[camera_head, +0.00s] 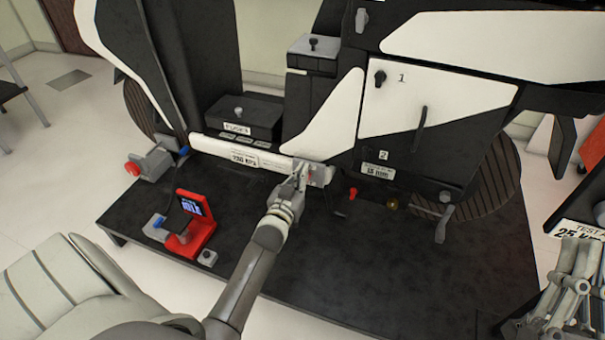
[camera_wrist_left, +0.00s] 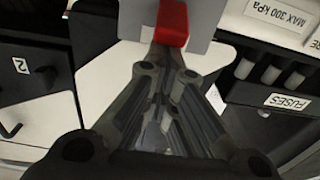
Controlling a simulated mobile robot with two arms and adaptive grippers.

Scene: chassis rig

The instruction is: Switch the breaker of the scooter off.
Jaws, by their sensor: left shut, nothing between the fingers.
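The scooter (camera_head: 440,110) is a large black and white body on a dark platform. Its breaker is a grey plate (camera_head: 322,174) low on the body's middle, partly hidden by my left gripper. In the left wrist view the breaker's red lever (camera_wrist_left: 172,22) stands out from the grey plate (camera_wrist_left: 135,18). My left gripper (camera_head: 300,174) is shut and empty, with its fingertips (camera_wrist_left: 166,60) right at the end of the red lever. I cannot tell if they touch. My right gripper (camera_head: 572,270) is at the lower right, away from the scooter; its jaw state is unclear.
A red stand with a small screen (camera_head: 194,208) is on the platform (camera_head: 350,270), left of my left arm. A black fuse box (camera_head: 240,115) sits behind the white sill. A black box labelled "25 kg" (camera_head: 570,225) is near my right gripper. The platform's front middle is bare.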

